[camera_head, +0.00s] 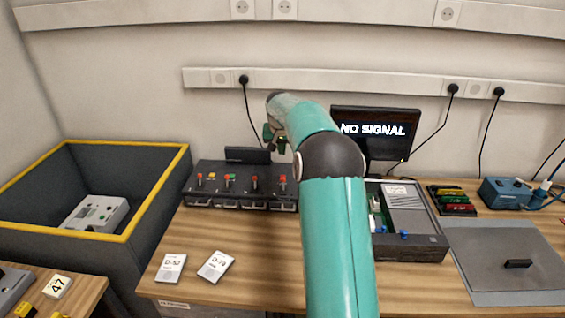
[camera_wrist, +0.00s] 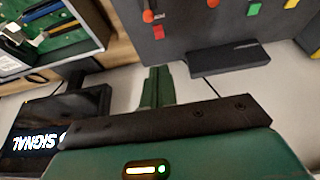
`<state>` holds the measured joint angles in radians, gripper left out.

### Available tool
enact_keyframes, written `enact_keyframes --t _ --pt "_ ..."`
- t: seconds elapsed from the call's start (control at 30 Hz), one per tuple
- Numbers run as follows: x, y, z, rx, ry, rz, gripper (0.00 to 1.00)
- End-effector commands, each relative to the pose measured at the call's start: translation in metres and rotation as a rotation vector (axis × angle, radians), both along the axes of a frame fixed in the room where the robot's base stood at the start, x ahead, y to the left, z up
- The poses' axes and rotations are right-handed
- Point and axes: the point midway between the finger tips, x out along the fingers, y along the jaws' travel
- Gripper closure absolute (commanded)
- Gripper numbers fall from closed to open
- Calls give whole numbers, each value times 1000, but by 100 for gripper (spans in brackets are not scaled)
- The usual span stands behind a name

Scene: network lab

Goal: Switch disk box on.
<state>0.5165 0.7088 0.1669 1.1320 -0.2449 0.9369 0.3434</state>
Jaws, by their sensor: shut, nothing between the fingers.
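The disk box, a dark box (camera_head: 240,172) with a row of red-tipped switches and several handled drawers along its front, stands at the back of the wooden table. It also shows upside down at the top of the wrist view (camera_wrist: 190,32), with red, green and yellow pieces on its top. My gripper (camera_head: 274,138) is above the back right of this box, left of the monitor. In the wrist view my green fingers (camera_wrist: 158,84) are together with nothing between them, apart from the box. The exact switch positions are too small to tell.
A monitor (camera_head: 375,129) reading "NO SIGNAL" stands behind an open computer case (camera_head: 415,240). Cards (camera_head: 171,267) lie at the table's front left. A grey bin (camera_head: 150,190) with a yellow rim is at left. A blue box (camera_head: 503,192) and grey mat (camera_head: 500,275) are right.

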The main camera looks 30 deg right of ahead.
Motion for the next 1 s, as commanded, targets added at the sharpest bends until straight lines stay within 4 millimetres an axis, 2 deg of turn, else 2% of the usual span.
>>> enact_keyframes --t 0.47,0.67,1.0 --pt "3 -2 -5 1 2 -1 100" --pt "10 -8 -31 2 3 -2 100" --pt "31 -24 -93 2 3 -2 100"
